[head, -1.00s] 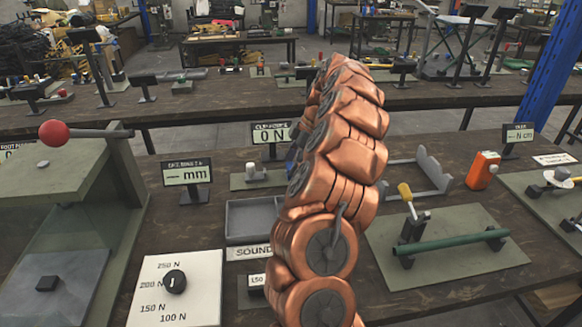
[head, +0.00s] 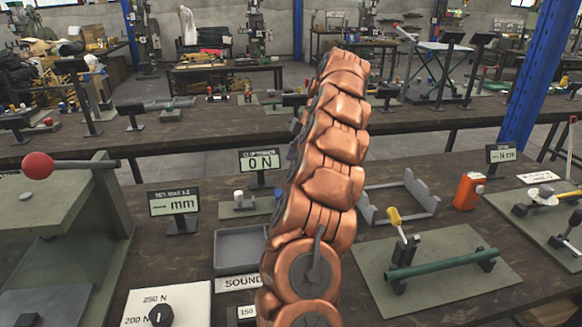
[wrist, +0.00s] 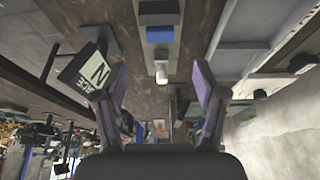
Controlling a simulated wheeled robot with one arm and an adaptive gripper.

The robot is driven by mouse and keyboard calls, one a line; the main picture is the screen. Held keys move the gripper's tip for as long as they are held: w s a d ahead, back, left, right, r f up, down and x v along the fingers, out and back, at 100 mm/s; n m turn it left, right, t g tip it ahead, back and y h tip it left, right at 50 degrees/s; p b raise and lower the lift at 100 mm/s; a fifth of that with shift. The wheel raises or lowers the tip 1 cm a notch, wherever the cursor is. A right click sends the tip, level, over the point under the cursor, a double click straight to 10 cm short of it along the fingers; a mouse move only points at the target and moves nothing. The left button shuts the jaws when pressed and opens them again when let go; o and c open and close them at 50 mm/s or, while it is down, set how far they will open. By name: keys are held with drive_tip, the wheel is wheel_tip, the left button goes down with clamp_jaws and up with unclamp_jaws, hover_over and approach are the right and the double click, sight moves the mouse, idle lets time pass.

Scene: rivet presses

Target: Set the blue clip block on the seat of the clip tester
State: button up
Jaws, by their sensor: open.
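The clip tester is a small grey-green plate (head: 229,211) with a white-topped post (head: 238,196), in front of a display reading 0 N (head: 260,160). The blue clip block (wrist: 160,34) shows in the wrist view over the tester's plate, between a dark block (wrist: 158,7) and the white post (wrist: 161,72). A blue sliver (head: 278,191) shows beside my arm in the head view. Whether the block is fully down on the seat I cannot tell. My gripper (wrist: 160,82) is open and empty, its fingers apart and clear of the block. My arm hides it in the head view.
A grey tray (head: 240,270) lies in front of the tester. A mm display (head: 174,203) and a red-knobbed lever press (head: 38,166) stand left. A grey bracket frame (head: 425,205), an orange device (head: 468,190) and a green-bar fixture (head: 440,262) are right.

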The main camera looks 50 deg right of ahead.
drive_tip(key=shift+r, duration=0.2)
drive_tip(key=w+a+r+m+g, duration=0.1)
drive_tip(key=a+r, duration=0.1)
drive_tip(key=a, duration=0.6)
drive_tip(key=w+a+r, duration=0.1)
drive_tip(key=w+a, duration=0.1)
drive_tip(key=a, duration=0.6)
drive_tip(key=s+a+m+g, duration=0.1)
drive_tip(key=s+a, duration=0.2)
drive_tip(key=a, duration=0.5)
drive_tip(key=s+a+m+g, duration=0.1)
drive_tip(key=s+a, duration=0.2)
drive_tip(key=a, duration=0.5)
drive_tip(key=s+a+f+m+g+h, duration=0.1)
drive_tip(key=s+a+f+m+h, duration=0.2)
drive_tip(key=s+a, duration=0.65)
drive_tip(key=s+f+m, duration=0.2)
drive_tip(key=s+f, duration=0.2)
drive_tip(key=s, duration=0.3)
drive_tip(key=s+f+m, duration=0.2)
drive_tip(key=s+f, duration=0.1)
drive_tip(key=s, duration=0.5)
drive_tip(key=shift+d+f+m+g, duration=0.25)
drive_tip(key=shift+f+m+g, duration=0.05)
drive_tip(key=shift+f, duration=0.1)
